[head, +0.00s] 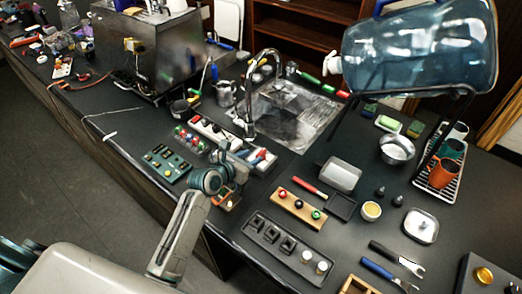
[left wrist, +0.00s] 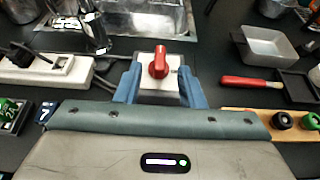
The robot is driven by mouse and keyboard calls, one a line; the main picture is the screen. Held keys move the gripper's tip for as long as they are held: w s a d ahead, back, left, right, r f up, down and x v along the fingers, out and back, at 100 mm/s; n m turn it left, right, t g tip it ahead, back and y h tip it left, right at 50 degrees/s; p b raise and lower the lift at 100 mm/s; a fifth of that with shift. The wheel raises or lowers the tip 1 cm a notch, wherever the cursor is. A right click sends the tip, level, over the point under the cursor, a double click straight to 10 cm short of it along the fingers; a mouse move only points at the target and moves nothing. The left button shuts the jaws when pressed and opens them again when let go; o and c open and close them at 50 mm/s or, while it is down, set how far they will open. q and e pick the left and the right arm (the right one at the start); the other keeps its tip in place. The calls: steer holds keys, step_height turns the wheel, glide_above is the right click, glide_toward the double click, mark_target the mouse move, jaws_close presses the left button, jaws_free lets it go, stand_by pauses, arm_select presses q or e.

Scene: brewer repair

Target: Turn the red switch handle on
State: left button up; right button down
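The red switch handle (left wrist: 159,63) stands on a small white switch box (left wrist: 147,83) at the upper middle of the left wrist view. Its long grip points up and slightly left in that picture. My left gripper (left wrist: 160,72) is open, with one blue finger on each side of the white box and handle. I cannot tell whether the fingers touch the box. In the head view my left gripper (head: 256,157) reaches over the counter to this spot and partly hides the switch. My right gripper is not in view.
A white power strip (left wrist: 50,72) lies left of the switch, with a metal sink (head: 290,115) behind. A red-handled tool (left wrist: 252,83) and a wooden button board (head: 297,209) lie to the right. A large blue water bottle (head: 420,52) hangs over the counter's right part.

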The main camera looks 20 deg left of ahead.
mark_target(261, 152)
arm_select(q)
steer(key=p+x, duration=0.1)
steer(key=x, duration=0.5)
steer(key=shift+w+d+f, duration=0.1)
steer(key=shift+w+f, duration=0.1)
steer(key=shift+w, duration=0.05)
jaws_close()
